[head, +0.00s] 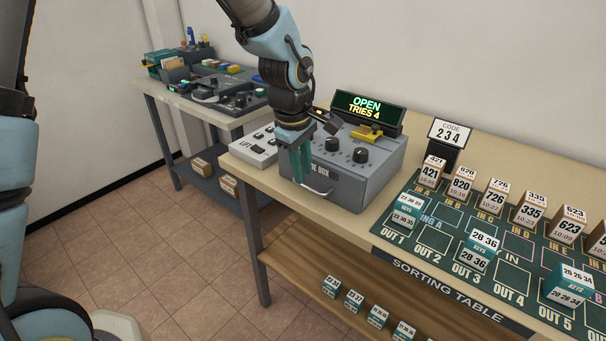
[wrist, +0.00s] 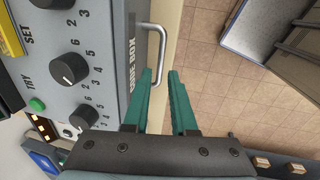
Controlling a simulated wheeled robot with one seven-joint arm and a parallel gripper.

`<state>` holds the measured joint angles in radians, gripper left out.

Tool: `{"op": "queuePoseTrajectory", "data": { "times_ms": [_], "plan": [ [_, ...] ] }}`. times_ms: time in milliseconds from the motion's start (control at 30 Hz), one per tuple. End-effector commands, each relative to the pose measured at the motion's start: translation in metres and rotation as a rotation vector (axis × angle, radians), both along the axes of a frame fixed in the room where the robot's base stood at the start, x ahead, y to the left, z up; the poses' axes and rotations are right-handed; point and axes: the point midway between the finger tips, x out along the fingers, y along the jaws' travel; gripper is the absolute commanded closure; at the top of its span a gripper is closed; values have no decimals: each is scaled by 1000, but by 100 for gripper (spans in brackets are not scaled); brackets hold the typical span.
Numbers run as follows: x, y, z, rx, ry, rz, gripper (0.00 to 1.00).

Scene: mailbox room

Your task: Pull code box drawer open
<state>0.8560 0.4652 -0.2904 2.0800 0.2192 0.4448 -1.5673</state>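The grey code box (head: 355,178) stands on the table, its display (head: 368,108) reading "OPEN TRIES 4". A silver bar handle (head: 318,190) is on its front; it also shows in the wrist view (wrist: 162,45). No gap at the drawer front is visible. My gripper (head: 299,180) points down just in front of the box, partly covering its front and lettering. In the wrist view my gripper (wrist: 160,72) has its teal fingers apart, with the near end of the handle showing between the fingertips. I cannot tell whether the fingers touch the handle.
A keypad-like device (head: 255,147) sits left of the box. A code card reading 234 (head: 449,133) stands to its right, beside the sorting mat (head: 433,218) with numbered blocks. A second table (head: 160,97) stands at the back left. The floor before the box is clear.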

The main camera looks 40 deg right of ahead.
Motion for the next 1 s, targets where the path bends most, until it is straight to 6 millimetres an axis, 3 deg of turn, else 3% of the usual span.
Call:
{"op": "queuePoseTrajectory", "data": {
  "times_ms": [233, 567, 800, 1000],
  "plan": [
    [1, -4, -25, 1, 0, 0, 75],
    [2, -5, -29, -1, 0, 0, 75],
    [2, -5, -29, -1, 0, 0, 100],
    [2, -5, -29, -1, 0, 0, 100]
  ]
}}
